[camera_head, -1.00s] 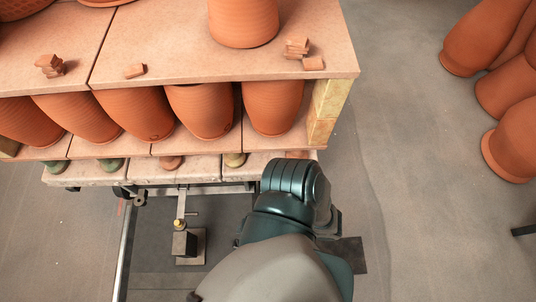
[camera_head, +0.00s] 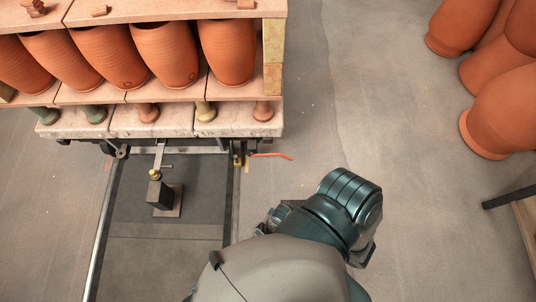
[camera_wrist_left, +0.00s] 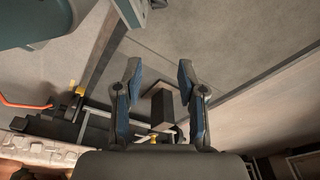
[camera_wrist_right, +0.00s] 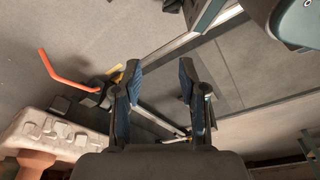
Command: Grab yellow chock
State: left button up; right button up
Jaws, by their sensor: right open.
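A small yellow piece (camera_head: 238,160), the likely chock, sits on the floor-level rail under the right end of the rack, beside an orange-red bar. In the left wrist view a yellow piece (camera_wrist_left: 78,90) is left of my left gripper (camera_wrist_left: 159,72), which is open and empty. In the right wrist view a yellow piece (camera_wrist_right: 117,74) shows just left of my right gripper (camera_wrist_right: 161,72), partly hidden by its left finger. My right gripper is open and empty. The head view does not show either gripper's fingertips clearly.
A rack (camera_head: 200,121) of clay pots stands at upper left. The orange-red bar (camera_head: 271,156) sticks out right. A black post (camera_head: 160,195) with a brass knob stands between the rails. Large pots (camera_head: 500,115) stand at right. Grey floor between is clear.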

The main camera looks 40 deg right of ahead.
aim_at(237, 156)
jog(key=z, duration=1)
